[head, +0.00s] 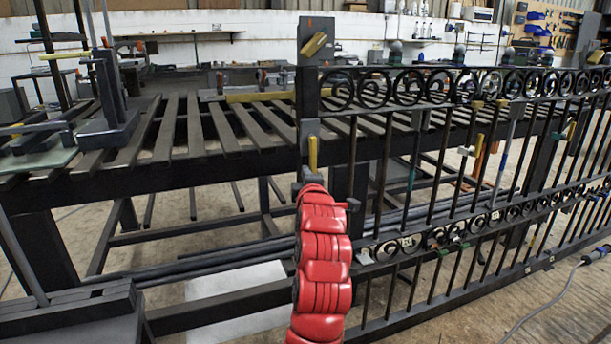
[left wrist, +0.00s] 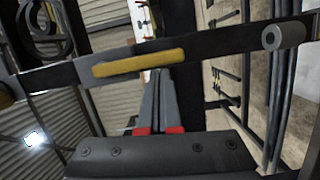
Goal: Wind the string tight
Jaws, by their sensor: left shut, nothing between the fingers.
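A dark gate post (head: 308,95) stands in the middle of the head view. It carries a yellow bar (head: 313,152) low down and a yellow piece (head: 314,45) on a grey plate at its top. My red left arm rises to the post, and my left gripper (head: 311,178) is just below the lower yellow bar. In the left wrist view, the left gripper (left wrist: 158,98) is shut and empty, its tips close to a yellow bar (left wrist: 138,63) on a dark beam. I cannot tell whether they touch. I make out no string. My right gripper is out of view.
The scrollwork gate (head: 440,88) with several clamps extends right from the post. A slatted metal bench (head: 180,130) stands behind and to the left. Dark metal pieces (head: 70,310) stand at the lower left. A cable (head: 545,300) lies on the open floor at right.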

